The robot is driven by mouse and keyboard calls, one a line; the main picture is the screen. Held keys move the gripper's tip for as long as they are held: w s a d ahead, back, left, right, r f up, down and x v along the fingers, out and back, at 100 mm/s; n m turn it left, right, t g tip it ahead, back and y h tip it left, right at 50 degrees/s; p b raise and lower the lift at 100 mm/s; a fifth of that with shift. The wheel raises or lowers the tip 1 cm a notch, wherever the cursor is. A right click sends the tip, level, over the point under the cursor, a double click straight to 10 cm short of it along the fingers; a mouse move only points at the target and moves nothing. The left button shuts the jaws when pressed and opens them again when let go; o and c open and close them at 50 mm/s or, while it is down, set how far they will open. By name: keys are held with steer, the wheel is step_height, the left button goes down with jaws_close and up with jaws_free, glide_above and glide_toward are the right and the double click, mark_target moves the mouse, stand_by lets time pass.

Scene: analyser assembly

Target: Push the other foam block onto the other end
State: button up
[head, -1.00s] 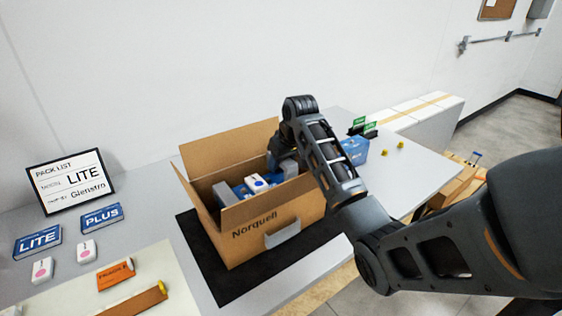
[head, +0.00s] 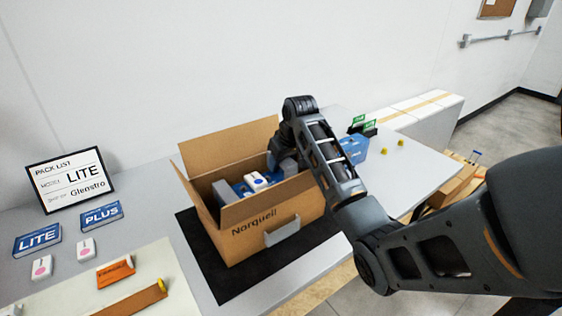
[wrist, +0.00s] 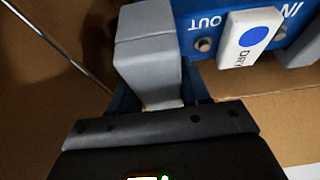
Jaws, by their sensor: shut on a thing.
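My gripper (wrist: 155,95) is shut on a grey foam block (wrist: 148,60), inside the open carton (head: 262,234). The held block is at the OUT end of the blue analyser (wrist: 190,12), close against it; whether it is fully seated I cannot tell. In the head view the analyser (head: 240,188) lies in the carton, with the held block (head: 288,166) at its right end. The other grey foam block (head: 223,191) is at the left end and shows at the wrist view's right edge (wrist: 303,48). A white DRY packet (wrist: 248,38) with a blue dot lies on the analyser. My arm partly hides the gripper.
The carton's flaps stand open, and it rests on a black mat (head: 225,286). LITE (head: 38,240) and PLUS (head: 101,216) booklets, white packets and an orange label (head: 115,271) lie to the left. A blue box (head: 355,148) stands behind my arm.

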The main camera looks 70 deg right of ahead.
mark_target(281, 175)
steer(key=shift+a+f+b, duration=0.25)
steer(key=shift+f+b, duration=0.05)
steer(key=shift+f, duration=0.45)
steer(key=shift+a+f+b, duration=0.2)
steer(key=shift+f+b, duration=0.05)
steer(key=shift+f, duration=0.5)
steer(key=shift+s+a+f+b, duration=0.15)
steer(key=shift+f+b, duration=0.3)
steer(key=shift+f, duration=0.6)
stand_by(1.4)
stand_by(0.4)
steer(key=o, duration=1.1)
steer(key=shift+w+r+p, duration=0.2)
steer(key=shift+r+p, duration=0.9)
steer(key=shift+p, duration=0.15)
steer(key=shift+w+d+r, duration=0.1)
steer(key=shift+d+r, duration=0.05)
steer(key=shift+r, duration=0.6)
steer(key=shift+w+d+r, duration=0.1)
steer(key=shift+r, duration=0.6)
steer(key=shift+s+d+r, duration=0.1)
steer(key=shift+d+r, duration=0.05)
steer(key=shift+r, duration=0.45)
steer(key=shift+s+d+r, duration=0.1)
steer(key=shift+r, duration=0.45)
steer(key=shift+c, duration=0.2)
